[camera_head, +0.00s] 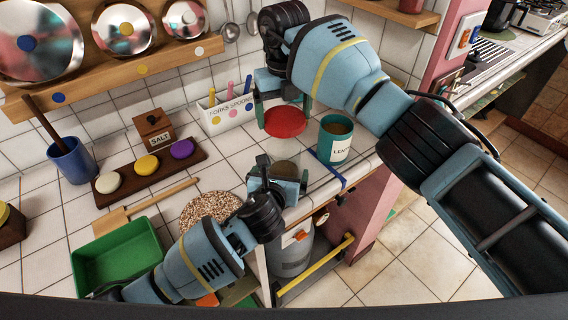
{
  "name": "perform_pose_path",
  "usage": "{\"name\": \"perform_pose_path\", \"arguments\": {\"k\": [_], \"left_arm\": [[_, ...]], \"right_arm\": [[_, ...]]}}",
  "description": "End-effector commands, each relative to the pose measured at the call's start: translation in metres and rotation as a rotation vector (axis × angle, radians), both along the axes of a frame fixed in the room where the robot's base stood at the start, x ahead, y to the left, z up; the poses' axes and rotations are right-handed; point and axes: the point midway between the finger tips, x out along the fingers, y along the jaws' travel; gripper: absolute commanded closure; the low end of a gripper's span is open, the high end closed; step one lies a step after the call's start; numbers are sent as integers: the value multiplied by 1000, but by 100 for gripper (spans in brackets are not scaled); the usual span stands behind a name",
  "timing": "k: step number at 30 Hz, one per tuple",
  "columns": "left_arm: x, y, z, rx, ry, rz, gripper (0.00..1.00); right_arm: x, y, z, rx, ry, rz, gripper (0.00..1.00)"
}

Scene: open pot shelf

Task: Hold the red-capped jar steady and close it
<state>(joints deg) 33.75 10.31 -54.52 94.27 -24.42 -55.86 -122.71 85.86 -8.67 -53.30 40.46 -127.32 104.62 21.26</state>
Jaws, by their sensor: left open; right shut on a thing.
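The red cap (285,122) is held flat in my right gripper (284,108), whose jaws are shut on it above the counter. Directly below it stands a clear glass jar (286,147), upright, its mouth uncovered and apart from the cap. My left gripper (280,166) is open at the near side of the jar, its fingers low by the jar's body. The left gripper hides the jar's lower part, so I cannot tell whether the fingers touch it.
A teal tin labelled LENT (334,149) stands just right of the jar, by blue tape (328,168) near the counter edge. A white utensil box (227,112) stands behind left. A round speckled mat (208,207) and a green tray (118,256) lie left.

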Motion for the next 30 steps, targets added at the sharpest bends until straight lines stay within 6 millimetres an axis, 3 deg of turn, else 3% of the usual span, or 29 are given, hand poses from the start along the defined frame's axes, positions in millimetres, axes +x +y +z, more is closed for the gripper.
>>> {"name": "perform_pose_path", "arguments": {"k": [10, 24, 30], "left_arm": [[36, -7, -14, -1, -1, 1, 0], [43, -8, -18, -1, -1, 0, 0], [42, -8, -18, -1, -1, 0, 24]], "right_arm": [[0, 0, 0, 0, 0, 0, 34], [0, 0, 0, 0, 0, 0, 34], [0, 0, 0, 0, 0, 0, 34]]}}
